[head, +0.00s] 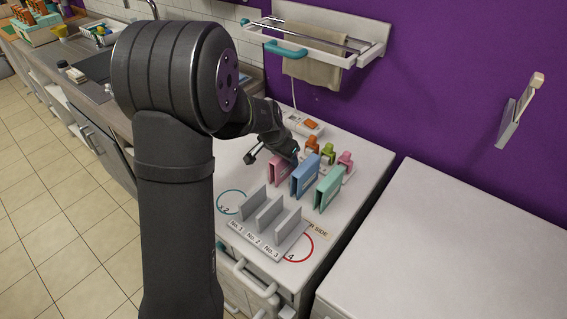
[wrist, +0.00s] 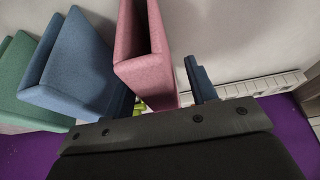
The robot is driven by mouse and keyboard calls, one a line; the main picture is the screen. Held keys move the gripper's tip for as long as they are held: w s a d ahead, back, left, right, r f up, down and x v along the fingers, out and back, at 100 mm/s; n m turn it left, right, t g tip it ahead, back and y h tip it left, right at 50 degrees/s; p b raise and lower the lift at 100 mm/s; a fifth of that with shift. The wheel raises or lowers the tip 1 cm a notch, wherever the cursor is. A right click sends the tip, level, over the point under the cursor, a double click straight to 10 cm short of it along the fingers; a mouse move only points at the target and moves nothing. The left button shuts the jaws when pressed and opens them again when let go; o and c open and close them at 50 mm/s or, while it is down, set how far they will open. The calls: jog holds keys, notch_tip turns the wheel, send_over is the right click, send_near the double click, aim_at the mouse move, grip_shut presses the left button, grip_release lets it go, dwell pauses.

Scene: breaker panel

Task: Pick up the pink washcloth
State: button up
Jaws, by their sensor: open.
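The pink washcloth (head: 278,173) is folded and stands upright on the white cabinet top, at the left of a row of three folded cloths. In the wrist view the pink washcloth (wrist: 143,55) rises between the two fingers. My gripper (head: 271,159) is open at the pink washcloth. In the wrist view my gripper (wrist: 163,88) has its right finger clear of the cloth with a gap; its left finger is mostly hidden near the blue cloth. I cannot tell if either finger touches the pink washcloth.
A blue cloth (head: 306,177) and a green cloth (head: 328,188) stand close to the right. A grey slotted rack (head: 268,221) is in front. Small orange, green and pink items (head: 328,152) stand behind. A towel rail (head: 310,42) hangs above on the purple wall.

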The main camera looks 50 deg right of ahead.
jog(key=shift+f, duration=0.25)
dwell(0.5)
jog(key=c, duration=1.1)
jog(key=shift+o, duration=0.2)
notch_tip(320, 180, up, 11)
jog(key=shift+f, duration=0.2)
jog(key=shift+o, duration=1.1)
jog(key=shift+c, duration=1.3)
notch_tip(320, 180, up, 6)
